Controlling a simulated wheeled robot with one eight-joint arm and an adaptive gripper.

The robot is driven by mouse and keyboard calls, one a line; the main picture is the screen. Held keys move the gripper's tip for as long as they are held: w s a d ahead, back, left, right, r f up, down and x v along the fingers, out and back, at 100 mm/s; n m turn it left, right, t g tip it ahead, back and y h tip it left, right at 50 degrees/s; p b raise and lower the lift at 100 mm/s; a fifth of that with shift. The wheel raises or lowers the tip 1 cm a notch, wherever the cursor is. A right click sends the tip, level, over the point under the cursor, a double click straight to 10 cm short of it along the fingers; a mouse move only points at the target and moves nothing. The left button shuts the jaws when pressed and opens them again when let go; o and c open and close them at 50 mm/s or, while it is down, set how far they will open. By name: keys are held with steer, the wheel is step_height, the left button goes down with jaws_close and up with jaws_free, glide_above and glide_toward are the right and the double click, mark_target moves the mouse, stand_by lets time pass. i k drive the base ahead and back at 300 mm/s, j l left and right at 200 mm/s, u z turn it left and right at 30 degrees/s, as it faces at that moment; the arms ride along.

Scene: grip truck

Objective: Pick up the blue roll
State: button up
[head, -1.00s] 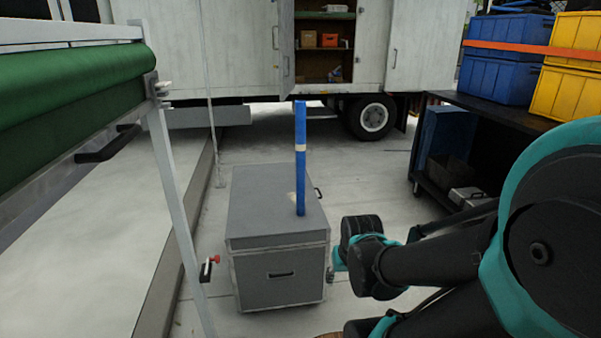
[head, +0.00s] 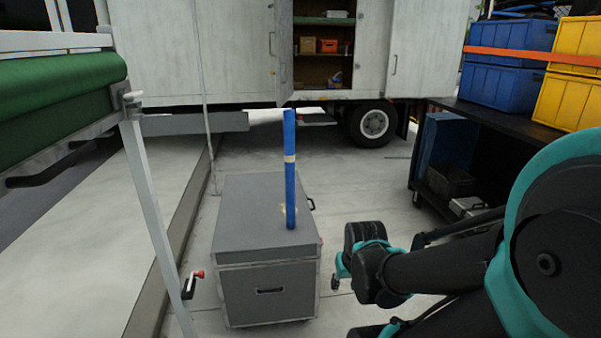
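The blue roll (head: 290,190) is a tall thin tube with a pale band around its upper half. It stands upright on the grey case (head: 262,215), near the right side of its lid. A small pale patch shows at its foot. My arm comes in from the lower right, and its end part (head: 365,255) is to the right of the case, apart from the roll. The gripper's fingers are not clearly visible, so I cannot tell whether they are open or shut.
A green roller on a white frame (head: 60,100) stands at the left, with a leg near the case. A white truck (head: 190,50) with an open door is behind. A dark cart (head: 500,115) with blue and yellow crates stands at the right. Pavement behind the case is clear.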

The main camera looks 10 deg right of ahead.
mark_target(288, 115)
steer(key=i+l+u, duration=0.15)
steer(key=l, duration=0.15)
steer(key=i+l+u, duration=0.15)
steer(key=l, duration=0.2)
steer(key=i+l+u, duration=0.2)
steer(key=l, duration=0.15)
steer(key=l+u, duration=0.15)
steer(key=l, duration=0.2)
